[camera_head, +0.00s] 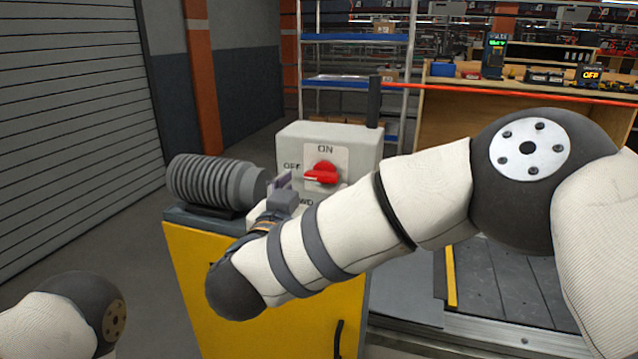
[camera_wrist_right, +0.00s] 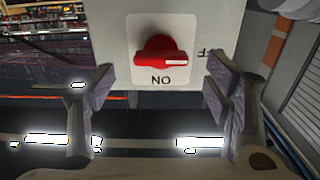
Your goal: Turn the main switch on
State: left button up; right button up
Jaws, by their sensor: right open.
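The main switch is a red rotary knob (camera_head: 322,173) on a light grey box (camera_head: 358,140), with ON marked above it and OFF to its left. The knob's handle lies sideways and points to OFF. The right wrist view shows the knob (camera_wrist_right: 158,54) upside down, with the ON label beneath it. My right gripper (camera_head: 283,190) is just left of and below the knob, in front of the box. In the right wrist view its two fingers (camera_wrist_right: 160,84) are spread apart and empty, short of the knob. My left gripper is out of view.
The box stands on a yellow cabinet (camera_head: 210,290) beside a grey ribbed motor (camera_head: 210,182). The slat conveyor (camera_head: 500,285) lies to the right. A wooden workbench (camera_head: 445,110) and shelves are behind. Open floor lies left.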

aim_at(319, 179)
jog(key=x, duration=0.4)
jog(key=c, duration=1.2)
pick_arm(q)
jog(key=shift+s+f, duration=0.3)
pick_arm(e)
jog(key=shift+o, duration=0.3)
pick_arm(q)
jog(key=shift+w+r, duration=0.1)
pick_arm(e)
jog(key=shift+r, duration=0.1)
jog(key=m+p, duration=0.1)
jog(key=m, duration=0.3)
jog(key=shift+s+r, duration=0.1)
jog(key=m+p, duration=0.1)
jog(key=m, duration=0.8)
jog(key=shift+p, duration=0.4)
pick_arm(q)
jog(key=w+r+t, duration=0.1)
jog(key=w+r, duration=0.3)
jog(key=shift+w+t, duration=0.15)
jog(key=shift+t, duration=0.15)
pick_arm(e)
jog(key=m, duration=0.4)
jog(key=shift+m, duration=0.4)
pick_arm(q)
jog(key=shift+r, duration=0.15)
pick_arm(e)
jog(key=shift+f, duration=0.2)
